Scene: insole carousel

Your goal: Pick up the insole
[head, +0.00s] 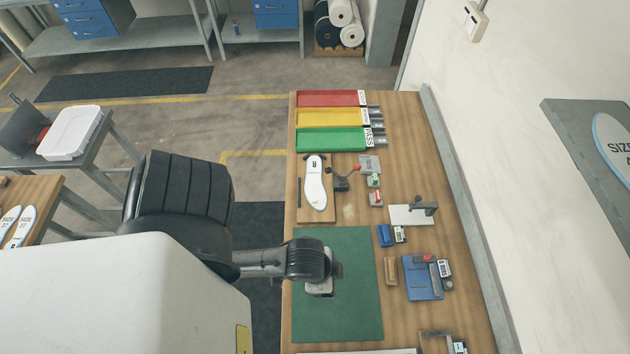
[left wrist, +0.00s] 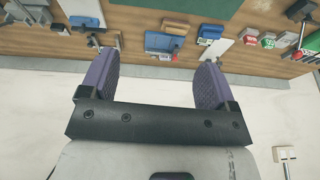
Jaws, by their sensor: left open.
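A white insole (head: 316,184) with a dark mark near its top end lies on a wooden board (head: 328,216) on the workbench, below the coloured bins. My left gripper (head: 325,285) is over the green mat (head: 355,315), on the near side of the insole and apart from it. Its fingertips are hard to make out there. In the left wrist view, the left gripper (left wrist: 155,65) has its two purple fingers wide apart with nothing between them. I cannot make out the insole in that view. My right gripper is not in view.
Red (head: 328,98), yellow (head: 326,117) and green (head: 332,140) bins stand at the bench's far end. A black lever tool (head: 342,183) stands right of the insole. A blue device (head: 422,280) and small boxes line the right side. More insoles (head: 22,226) lie on a left table.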

